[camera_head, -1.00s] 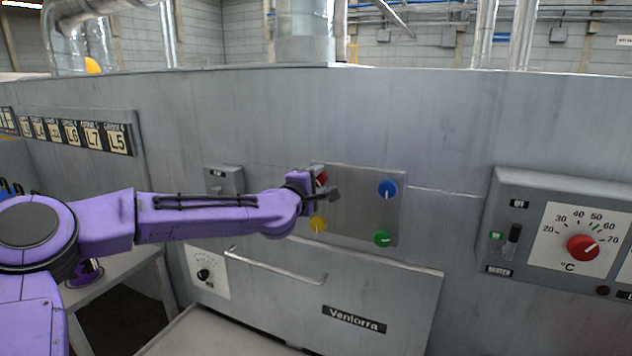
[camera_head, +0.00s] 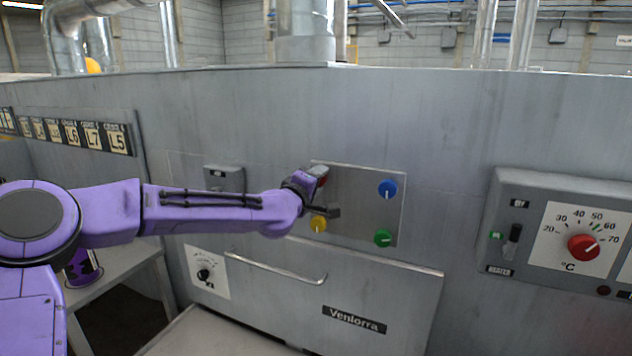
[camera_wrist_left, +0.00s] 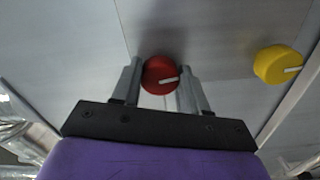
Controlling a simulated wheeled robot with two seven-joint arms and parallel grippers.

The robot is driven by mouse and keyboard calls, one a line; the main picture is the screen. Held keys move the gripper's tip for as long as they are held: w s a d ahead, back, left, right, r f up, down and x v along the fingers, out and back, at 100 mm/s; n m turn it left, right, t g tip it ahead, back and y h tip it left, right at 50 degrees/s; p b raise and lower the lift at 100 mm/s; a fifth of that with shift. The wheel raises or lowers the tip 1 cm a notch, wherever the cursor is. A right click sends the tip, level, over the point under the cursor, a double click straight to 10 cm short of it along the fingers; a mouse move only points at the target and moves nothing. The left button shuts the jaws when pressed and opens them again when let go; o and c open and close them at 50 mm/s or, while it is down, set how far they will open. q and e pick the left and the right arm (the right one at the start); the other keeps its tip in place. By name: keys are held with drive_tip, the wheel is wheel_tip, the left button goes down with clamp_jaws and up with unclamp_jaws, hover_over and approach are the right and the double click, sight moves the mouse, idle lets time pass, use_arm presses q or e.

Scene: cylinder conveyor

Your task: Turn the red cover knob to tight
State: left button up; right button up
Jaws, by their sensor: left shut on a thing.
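The red cover knob (camera_wrist_left: 158,76) shows in the left wrist view between the two fingers of my left gripper (camera_wrist_left: 160,88). Its white pointer line points to the right in that view. In the head view the red knob (camera_head: 322,176) is mostly hidden behind my left gripper (camera_head: 326,192), at the upper left of a square metal cover (camera_head: 362,210). The left gripper is shut on the red knob, one finger on each side. My right gripper is in neither view.
The cover also bears a blue knob (camera_head: 387,189), a green knob (camera_head: 383,237) and a yellow knob (camera_head: 319,224). The yellow one is close below my gripper. A handle bar (camera_head: 280,267) juts out below. A heater panel with a red dial (camera_head: 583,247) is at right.

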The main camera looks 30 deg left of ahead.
use_arm(q)
drive_tip(key=o, duration=1.1)
drive_tip(key=shift+c, duration=0.2)
drive_tip(key=s+p, duration=0.2)
drive_tip(key=s, duration=0.8)
drive_tip(key=shift+s+d+p, duration=0.25)
drive_tip(key=shift+p, duration=0.05)
drive_tip(key=shift+d, duration=0.1)
